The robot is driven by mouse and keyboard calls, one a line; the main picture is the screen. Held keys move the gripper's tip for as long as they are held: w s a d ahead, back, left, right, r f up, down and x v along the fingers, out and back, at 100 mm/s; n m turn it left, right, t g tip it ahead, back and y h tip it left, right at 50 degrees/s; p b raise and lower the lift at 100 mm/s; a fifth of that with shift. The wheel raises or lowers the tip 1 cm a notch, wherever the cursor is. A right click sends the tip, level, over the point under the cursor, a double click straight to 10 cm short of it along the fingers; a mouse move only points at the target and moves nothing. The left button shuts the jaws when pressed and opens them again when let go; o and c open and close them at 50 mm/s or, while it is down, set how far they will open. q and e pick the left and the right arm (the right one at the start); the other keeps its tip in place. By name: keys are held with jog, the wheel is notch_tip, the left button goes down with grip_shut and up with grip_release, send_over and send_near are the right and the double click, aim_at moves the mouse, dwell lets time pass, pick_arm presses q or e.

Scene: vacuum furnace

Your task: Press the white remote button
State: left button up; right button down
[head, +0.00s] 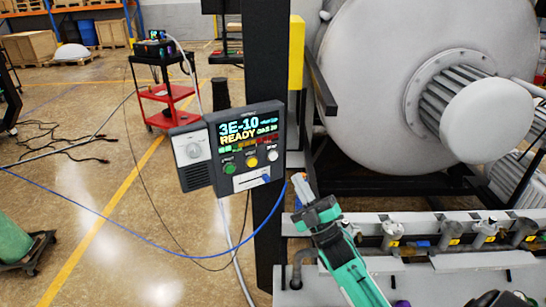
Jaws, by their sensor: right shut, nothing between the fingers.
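A dark control panel (246,188) hangs on a black post, with a lit display reading "3E-10" and "READY". Under the display are a green button (229,168), a yellow button (251,162) and a white button (272,155), which is the rightmost. My right gripper (299,181) comes up from the lower right. It is shut and empty, its fingertips to the right of and below the white button. In the picture a gap shows between the tips and the panel; the exact depth is hard to tell. My left gripper is not in view.
The large grey furnace vessel (390,80) and a pipe manifold (440,237) fill the right side. A blue cable (170,247) loops below the panel.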

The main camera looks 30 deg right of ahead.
aim_at(273, 156)
jog(key=w+b, duration=0.2)
jog(key=w, duration=0.6)
jog(key=shift+w+d, duration=0.15)
jog(key=shift+w, duration=0.15)
jog(key=shift+w, duration=0.1)
dwell(1.7)
jog(key=shift+w, duration=0.35)
jog(key=shift+w+b, duration=0.3)
jog(key=shift+b, duration=0.15)
dwell(0.5)
jog(key=shift+s, duration=0.8)
